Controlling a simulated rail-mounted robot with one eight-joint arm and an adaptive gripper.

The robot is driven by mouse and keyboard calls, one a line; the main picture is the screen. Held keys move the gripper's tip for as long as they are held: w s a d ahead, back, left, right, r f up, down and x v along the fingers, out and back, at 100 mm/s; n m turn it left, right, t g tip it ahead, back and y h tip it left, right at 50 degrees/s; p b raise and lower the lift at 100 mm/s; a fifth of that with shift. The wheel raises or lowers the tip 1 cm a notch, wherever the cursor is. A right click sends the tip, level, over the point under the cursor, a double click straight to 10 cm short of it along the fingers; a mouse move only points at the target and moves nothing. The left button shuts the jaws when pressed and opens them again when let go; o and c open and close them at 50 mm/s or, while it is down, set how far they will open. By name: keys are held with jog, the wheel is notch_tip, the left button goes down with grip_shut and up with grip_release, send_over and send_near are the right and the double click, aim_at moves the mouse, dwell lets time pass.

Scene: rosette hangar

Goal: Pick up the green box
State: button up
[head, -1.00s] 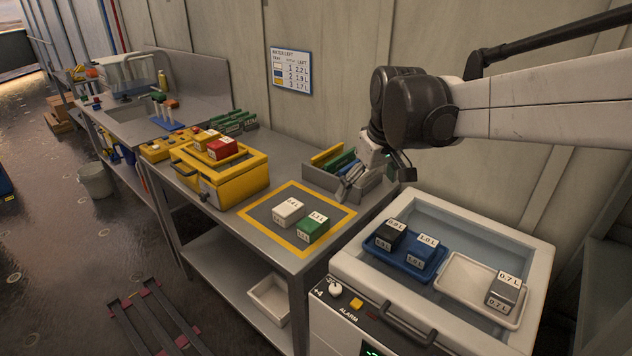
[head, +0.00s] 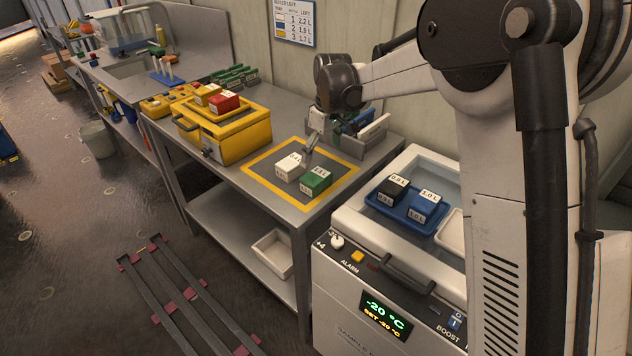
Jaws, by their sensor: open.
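The green box (head: 316,182) has a white label on top and sits on the yellow-framed mat (head: 262,188) on the steel bench. A white box (head: 289,167) stands close at its left. My gripper (head: 309,152) is open, just behind and above these two boxes in the head view. Its fingers point down toward the mat. They look small and partly overlap the back of the boxes, so I cannot tell how much gap there is. Nothing shows between the fingers.
A grey rack (head: 376,133) is behind my gripper. At right, an open white cooler (head: 345,225) holds a blue tray (head: 399,207) with black and blue boxes. The mat's front is clear.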

aim_at(316, 175)
jog(key=f, duration=0.6)
jog(key=shift+w+a+f, duration=0.25)
jog(key=shift+w+a, duration=0.05)
jog(key=shift+w+a+f, duration=0.15)
jog(key=shift+f, duration=0.7)
jog(key=shift+w+a+f, duration=0.1)
jog(key=shift+a+f, duration=0.1)
jog(key=shift+f, duration=0.65)
jog(key=shift+w+a+f, duration=0.15)
jog(key=shift+f, duration=0.7)
jog(key=shift+c, duration=0.5)
jog(key=c, duration=1.2)
jog(key=shift+r, duration=0.1)
